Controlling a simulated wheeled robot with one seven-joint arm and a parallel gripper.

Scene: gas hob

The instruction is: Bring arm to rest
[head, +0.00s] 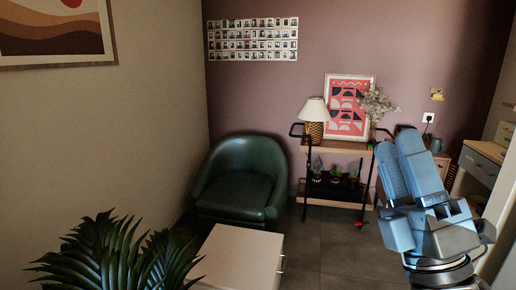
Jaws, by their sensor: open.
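My gripper (408,165) is at the right of the head view, raised and pointing up and away. Its two blue-grey fingers are open, and I see nothing held between them. It stands in front of the right part of a wooden cart and hides some of what is behind it. My wrist shows below it, at the lower right edge.
A green armchair (240,180) stands in the corner. A pale cabinet (238,258) and a dark plant (110,255) are in front. The cart (335,150) bears a lamp (314,115) and a framed print (347,100). A desk (482,160) is at right. Floor (325,245) shows between.

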